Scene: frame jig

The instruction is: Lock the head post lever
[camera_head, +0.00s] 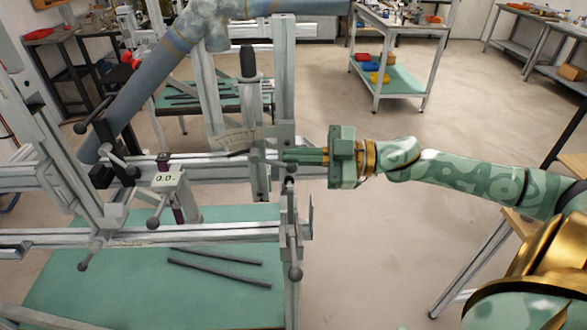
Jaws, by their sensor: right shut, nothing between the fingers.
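My right gripper (284,156) comes in from the right with its green fingers shut and empty. The fingertips are at the upright post area of the frame jig (130,238), and I cannot tell whether they touch it. Other dark ball-ended levers sit further left, one by the small 0.0 readout (168,180). I cannot tell for certain which lever is the head post lever. My left gripper is not in view.
A blue-grey tube frame (150,85) slants across the upper left. Two dark rods (217,272) lie on the green surface (130,300) below the jig. A trolley (400,30) with coloured bins stands behind.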

